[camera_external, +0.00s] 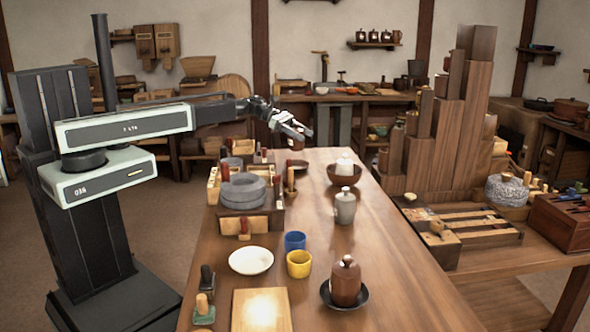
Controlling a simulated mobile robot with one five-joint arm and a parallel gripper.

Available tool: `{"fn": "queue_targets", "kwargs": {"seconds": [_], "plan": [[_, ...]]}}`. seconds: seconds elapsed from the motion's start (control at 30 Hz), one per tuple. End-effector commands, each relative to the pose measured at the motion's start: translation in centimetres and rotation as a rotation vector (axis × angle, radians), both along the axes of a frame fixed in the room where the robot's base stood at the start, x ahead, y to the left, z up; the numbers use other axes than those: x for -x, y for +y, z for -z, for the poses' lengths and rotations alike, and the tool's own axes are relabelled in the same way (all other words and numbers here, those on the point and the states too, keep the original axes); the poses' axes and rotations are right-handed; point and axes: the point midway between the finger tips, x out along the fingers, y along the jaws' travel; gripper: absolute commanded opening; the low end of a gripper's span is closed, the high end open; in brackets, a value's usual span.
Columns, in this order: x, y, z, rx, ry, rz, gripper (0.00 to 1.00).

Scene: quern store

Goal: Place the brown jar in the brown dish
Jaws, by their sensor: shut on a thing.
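My gripper (294,131) is above the far end of the long wooden table, shut on a small dark brown jar (297,143) that is partly hidden by the fingers. A low brown dish (297,164) lies on the table just below the held jar, with a gap between them. A deeper brown bowl (345,180) to the right holds a white lidded jar (344,163). A larger brown lidded jar (345,281) stands upright on a dark saucer (328,296) at the near end.
A grey lidded jar (345,208), blue cup (295,241), yellow cup (299,264) and white plate (251,260) stand along the table. Grey quern stones (243,190) sit at its left edge. Tall wooden blocks (448,140) rise on the right. The table's right side is mostly clear.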

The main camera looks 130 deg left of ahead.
Motion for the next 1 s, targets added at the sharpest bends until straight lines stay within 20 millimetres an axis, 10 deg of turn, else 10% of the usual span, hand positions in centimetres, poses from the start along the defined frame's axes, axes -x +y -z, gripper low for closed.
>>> {"fn": "queue_targets", "kwargs": {"seconds": [0.13, 0.6, 1.0], "plan": [[0.0, 0.0, 4.2, 0.0, -0.001, 0.0, 0.0], [-0.1, 0.0, 8.3, 0.0, -0.001, 0.001, 0.0], [-0.1, 0.0, 8.5, 0.0, -0.001, 0.001, 0.0]]}}
